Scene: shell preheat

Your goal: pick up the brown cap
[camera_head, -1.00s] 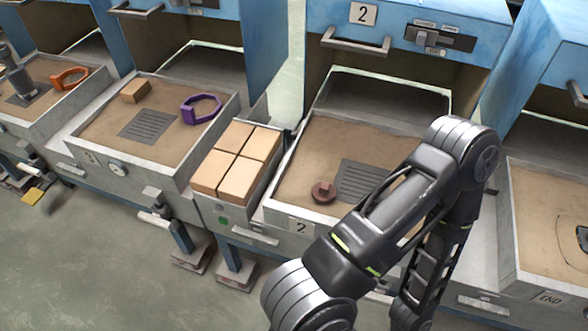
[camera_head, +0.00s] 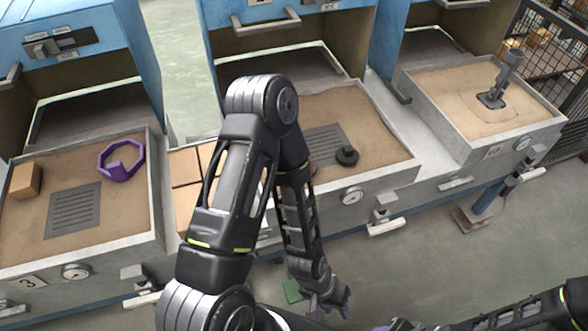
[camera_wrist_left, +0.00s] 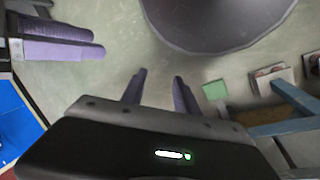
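The brown cap shows only as a small reddish-brown sliver (camera_head: 313,166) in the head view, on the sandy tray of the middle station. My left arm hides the rest. My left gripper (camera_head: 344,302) hangs low in front of the stations, well below the tray and away from the cap. In the left wrist view its two purple fingers (camera_wrist_left: 159,78) are apart with nothing between them. My right gripper's purple fingers (camera_wrist_left: 97,42) show at the upper left there; their gap is unclear. The cap is not seen in the wrist view.
A dark cap (camera_head: 347,156) sits just right of the brown one, by the grate (camera_head: 325,139). A purple ring (camera_head: 121,160) and a tan block (camera_head: 25,181) lie in the left tray. A grey upright part (camera_head: 502,82) stands in the right tray. Open floor (camera_head: 420,255) lies in front.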

